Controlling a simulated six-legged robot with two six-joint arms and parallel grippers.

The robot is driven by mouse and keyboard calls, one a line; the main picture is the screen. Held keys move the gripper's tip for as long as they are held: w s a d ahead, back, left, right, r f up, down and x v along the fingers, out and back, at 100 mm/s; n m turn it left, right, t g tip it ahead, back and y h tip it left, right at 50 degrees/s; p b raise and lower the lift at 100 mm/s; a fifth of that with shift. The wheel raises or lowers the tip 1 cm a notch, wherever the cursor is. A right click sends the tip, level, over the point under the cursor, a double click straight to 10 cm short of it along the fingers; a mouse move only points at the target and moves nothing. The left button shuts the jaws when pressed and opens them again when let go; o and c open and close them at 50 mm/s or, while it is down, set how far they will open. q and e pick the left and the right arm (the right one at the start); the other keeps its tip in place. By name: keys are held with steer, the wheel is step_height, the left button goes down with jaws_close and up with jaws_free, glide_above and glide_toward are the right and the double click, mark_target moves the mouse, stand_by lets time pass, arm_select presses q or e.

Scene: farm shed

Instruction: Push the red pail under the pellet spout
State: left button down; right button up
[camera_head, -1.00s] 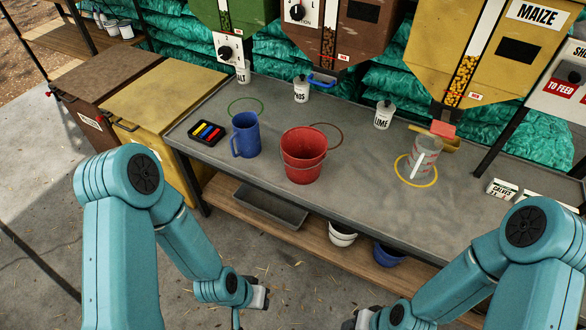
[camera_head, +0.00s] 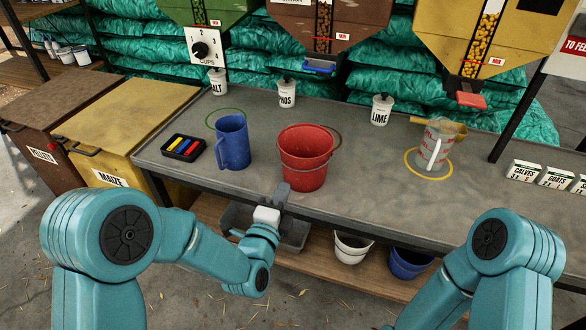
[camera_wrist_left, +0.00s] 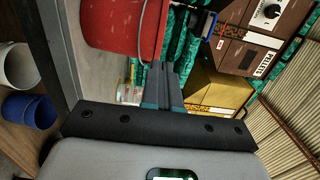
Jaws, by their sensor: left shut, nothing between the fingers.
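The red pail (camera_head: 306,160) stands upright on the grey bench, its wire handle hanging at the front. The brown hopper (camera_head: 330,22) behind it has a blue-edged spout (camera_head: 319,68), above and behind the pail. Part of a brown ring (camera_head: 338,137) shows at the pail's right rear; the pail hides the rest. My left gripper (camera_head: 283,190) is shut and empty at the bench's front edge, close to the pail's front left; I cannot tell whether it touches. In the left wrist view, its fingers (camera_wrist_left: 162,82) lie beside the pail (camera_wrist_left: 112,22). My right gripper is out of view.
A blue jug (camera_head: 232,143) and a black tray (camera_head: 184,147) stand left of the pail. White pots (camera_head: 286,93) line the back. A clear measuring jug (camera_head: 432,150) stands in a yellow ring at right. Bench between pail and measuring jug is clear.

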mark_target(298, 159)
arm_select(q)
steer(key=x, duration=0.9)
steer(key=shift+w+d, duration=0.1)
steer(key=shift+d, duration=0.1)
